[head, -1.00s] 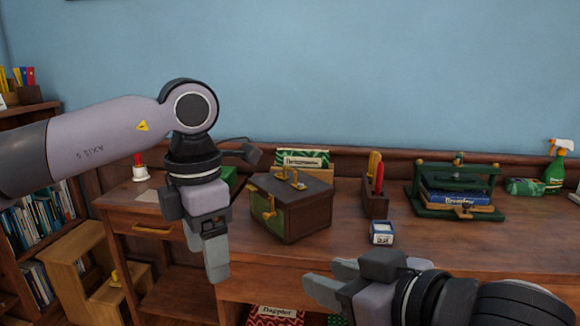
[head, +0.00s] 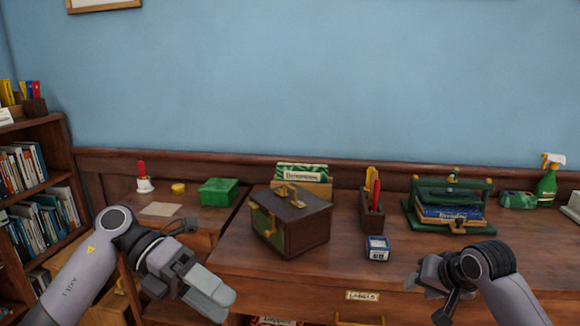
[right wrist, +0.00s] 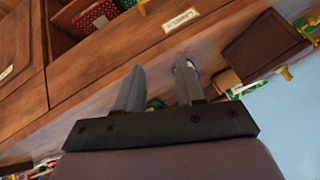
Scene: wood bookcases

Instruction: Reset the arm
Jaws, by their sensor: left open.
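My left arm comes in low at the left of the head view. Its gripper (head: 212,296) is open and empty, in front of the desk's left part, with fingers pointing down to the right. My right gripper (head: 423,284) is at the lower right, in front of the desk, pointing left. In the right wrist view its two fingers (right wrist: 160,72) stand apart with nothing held between them.
On the desk (head: 345,270) stand a brown-green case (head: 305,230), a small blue-white box (head: 377,247), a pen holder (head: 371,218) and a green press (head: 410,207). A green box (head: 218,192) is at left. A bookshelf (head: 50,182) stands far left.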

